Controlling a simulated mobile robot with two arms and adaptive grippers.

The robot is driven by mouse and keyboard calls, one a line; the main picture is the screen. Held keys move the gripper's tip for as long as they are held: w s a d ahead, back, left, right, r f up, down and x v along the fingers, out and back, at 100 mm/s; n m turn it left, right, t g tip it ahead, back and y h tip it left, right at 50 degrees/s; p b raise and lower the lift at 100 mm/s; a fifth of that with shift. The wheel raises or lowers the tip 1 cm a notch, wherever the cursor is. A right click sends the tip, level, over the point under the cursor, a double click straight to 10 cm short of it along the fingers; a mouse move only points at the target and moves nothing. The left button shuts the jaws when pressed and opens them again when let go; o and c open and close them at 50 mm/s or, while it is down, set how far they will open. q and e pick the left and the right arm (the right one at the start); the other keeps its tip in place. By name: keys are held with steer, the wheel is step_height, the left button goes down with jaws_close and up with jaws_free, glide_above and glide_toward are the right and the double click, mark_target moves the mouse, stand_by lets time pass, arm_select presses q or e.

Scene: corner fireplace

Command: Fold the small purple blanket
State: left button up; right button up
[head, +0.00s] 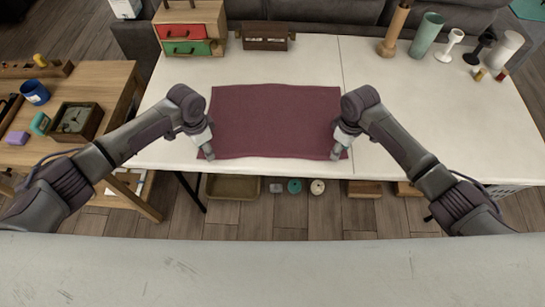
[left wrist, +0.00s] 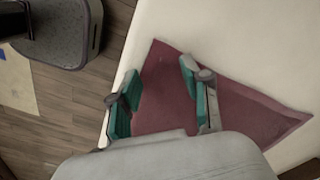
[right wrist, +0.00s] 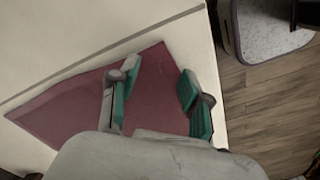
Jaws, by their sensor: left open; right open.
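The small purple blanket (head: 275,120) lies flat and spread out on the white table (head: 440,130), near its front edge. My left gripper (head: 207,154) is at the blanket's front left corner. In the left wrist view its two teal-padded fingers (left wrist: 160,105) are apart, with blanket (left wrist: 165,90) visible between them. My right gripper (head: 338,153) is at the front right corner. In the right wrist view its fingers (right wrist: 155,100) are also apart over the blanket (right wrist: 70,105). Neither gripper holds the cloth. Contact with the cloth cannot be told.
A wooden drawer box (head: 190,30) and a small wooden caddy (head: 265,37) stand behind the blanket. Vases and candle holders, including a green vase (head: 427,35), stand at the back right. A wooden side table (head: 110,85) is at left. The table right of the blanket is clear.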

arm_select(q)
steer(key=shift+f, duration=0.15)
arm_select(e)
steer(key=shift+f, duration=0.15)
arm_select(q)
steer(key=shift+f+b, duration=0.35)
steer(key=shift+b, duration=0.05)
arm_select(e)
steer(key=shift+f, duration=0.35)
arm_select(q)
steer(key=shift+r, duration=0.15)
steer(key=shift+c, duration=0.5)
arm_select(e)
steer(key=shift+r, duration=0.15)
steer(key=shift+c, duration=0.5)
arm_select(q)
steer(key=shift+s, duration=0.1)
steer(key=c, duration=0.8)
arm_select(e)
steer(key=shift+s, duration=0.1)
steer(key=c, duration=0.8)
arm_select(q)
jaws_close()
arm_select(e)
jaws_close()
arm_select(q)
steer(key=shift+p, duration=0.3)
